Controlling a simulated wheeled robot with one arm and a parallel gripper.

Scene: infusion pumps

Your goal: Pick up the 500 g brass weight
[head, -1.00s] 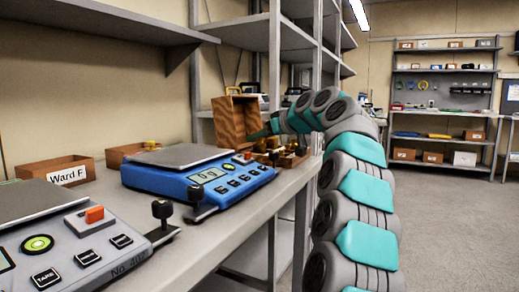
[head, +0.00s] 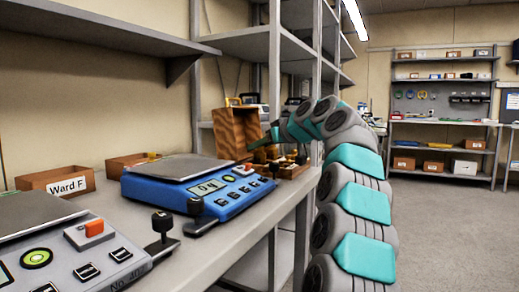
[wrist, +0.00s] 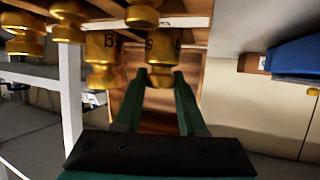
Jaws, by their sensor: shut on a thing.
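Several brass weights (head: 266,153) stand in a wooden case (head: 236,130) with its lid raised, at the far end of the bench. In the wrist view, my gripper (wrist: 160,74) is shut on a brass weight (wrist: 163,44), with its green fingers on both sides of the knob. Part of a mark that looks like a 5 shows on its body; the full mark cannot be read. Another marked weight (wrist: 102,48) is close beside it. In the head view, my green gripper (head: 264,138) reaches in over the case, and the held weight cannot be told apart.
A blue scale (head: 200,185) stands on the bench before the case, with a grey scale (head: 60,245) nearer. A wooden box labelled Ward F (head: 55,183) and another wooden box (head: 128,165) sit behind them. Metal shelf posts (head: 274,90) rise close to my arm.

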